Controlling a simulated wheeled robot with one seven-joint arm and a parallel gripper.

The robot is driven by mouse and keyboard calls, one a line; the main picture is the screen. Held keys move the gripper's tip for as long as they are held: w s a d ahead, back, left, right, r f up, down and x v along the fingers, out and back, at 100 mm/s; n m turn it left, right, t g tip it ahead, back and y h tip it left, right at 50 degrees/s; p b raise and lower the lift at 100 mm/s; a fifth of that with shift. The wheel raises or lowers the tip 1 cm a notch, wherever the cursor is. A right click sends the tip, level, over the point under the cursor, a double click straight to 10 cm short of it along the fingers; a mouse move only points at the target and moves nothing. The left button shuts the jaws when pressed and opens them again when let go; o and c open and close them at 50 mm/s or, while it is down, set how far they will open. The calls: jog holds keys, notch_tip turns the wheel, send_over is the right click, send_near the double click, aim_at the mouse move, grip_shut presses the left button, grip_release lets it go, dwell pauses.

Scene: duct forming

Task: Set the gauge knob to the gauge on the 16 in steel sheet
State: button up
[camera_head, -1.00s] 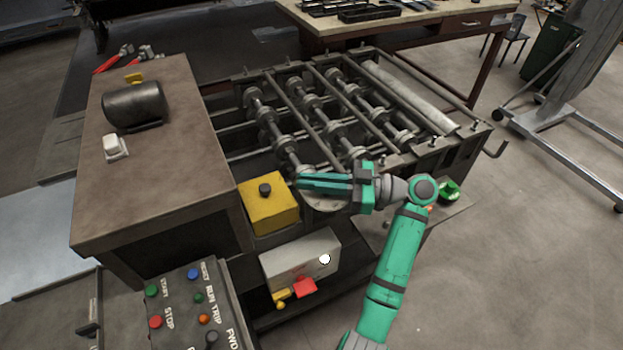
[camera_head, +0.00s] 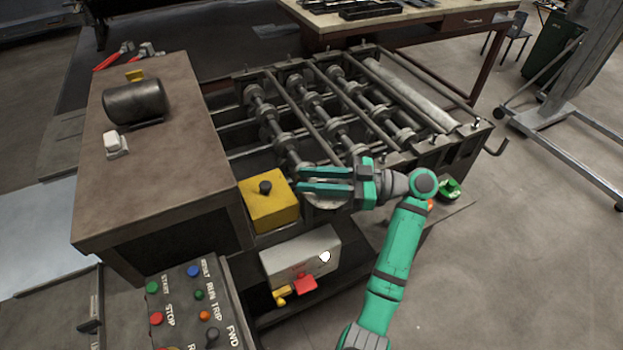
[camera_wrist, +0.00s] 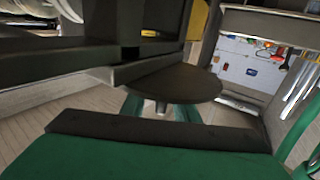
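My gripper (camera_head: 300,181) is at the front of the roll-forming machine, its two green fingers pointing left with a gap between them and nothing seen in it. A grey round disc (camera_head: 322,203) shows partly behind and below the fingers; in the wrist view a dark flat disc (camera_wrist: 165,86) lies just beyond the dark finger pad (camera_wrist: 150,130). I cannot tell whether this disc is the gauge knob. I cannot make out any sheet marking or knob scale.
The machine's rollers (camera_head: 335,115) lie behind my gripper. A brown cabinet (camera_head: 165,185) stands left, and a control panel (camera_head: 190,310) at front left. A grey box (camera_head: 300,258) with a white round spot sits below.

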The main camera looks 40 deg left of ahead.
jog(key=shift+w+d, duration=0.1)
jog(key=v, duration=1)
jog(key=shift+d, duration=0.25)
jog(key=shift+w, duration=0.15)
